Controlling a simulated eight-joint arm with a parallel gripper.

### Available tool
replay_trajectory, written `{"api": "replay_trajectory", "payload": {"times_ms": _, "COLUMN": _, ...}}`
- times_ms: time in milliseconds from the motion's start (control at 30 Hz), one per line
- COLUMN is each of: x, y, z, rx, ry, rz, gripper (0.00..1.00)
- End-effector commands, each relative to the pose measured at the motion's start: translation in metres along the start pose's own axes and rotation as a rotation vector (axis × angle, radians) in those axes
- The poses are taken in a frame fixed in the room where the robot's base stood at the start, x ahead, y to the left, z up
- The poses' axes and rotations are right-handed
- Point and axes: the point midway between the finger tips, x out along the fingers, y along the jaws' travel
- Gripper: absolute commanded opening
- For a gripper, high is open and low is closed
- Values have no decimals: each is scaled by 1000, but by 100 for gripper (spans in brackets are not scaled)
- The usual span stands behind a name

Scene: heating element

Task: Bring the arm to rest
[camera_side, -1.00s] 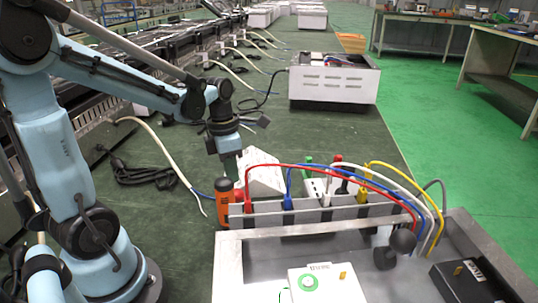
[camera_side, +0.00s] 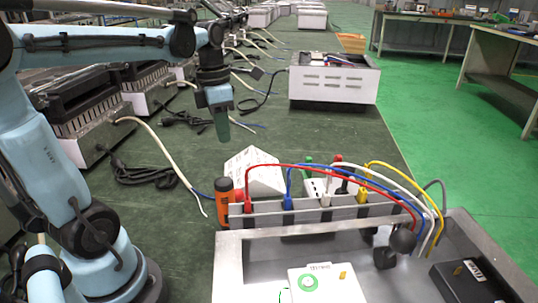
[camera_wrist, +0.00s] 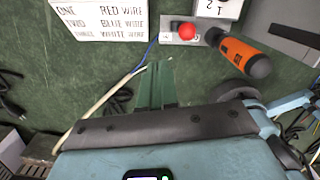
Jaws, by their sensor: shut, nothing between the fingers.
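My gripper (camera_side: 223,125) hangs pointing down in the side view, above the green work surface (camera_side: 160,215) and clear of it. Its green fingers are together with nothing between them. An orange screwdriver with a black end (camera_side: 224,204) stands upright in the rack (camera_side: 310,211), below my gripper. In the wrist view the screwdriver (camera_wrist: 240,54) is at the upper right, apart from the fingers.
Red, blue, white and yellow wires (camera_side: 375,175) arch over the metal fixture (camera_side: 228,262). A white instruction block (camera_side: 255,172) stands behind the rack. A white-blue cable (camera_side: 165,150) lies on the surface. A white heater box (camera_side: 333,82) stands at the back.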

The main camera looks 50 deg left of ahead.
Motion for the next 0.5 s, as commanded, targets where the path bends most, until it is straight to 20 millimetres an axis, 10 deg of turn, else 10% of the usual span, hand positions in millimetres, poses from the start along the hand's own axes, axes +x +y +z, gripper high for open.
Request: {"api": "replay_trajectory", "payload": {"times_ms": 500, "x": 66, "y": 6, "z": 2, "rx": 0, "ry": 0, "rz": 0, "gripper": 0}}
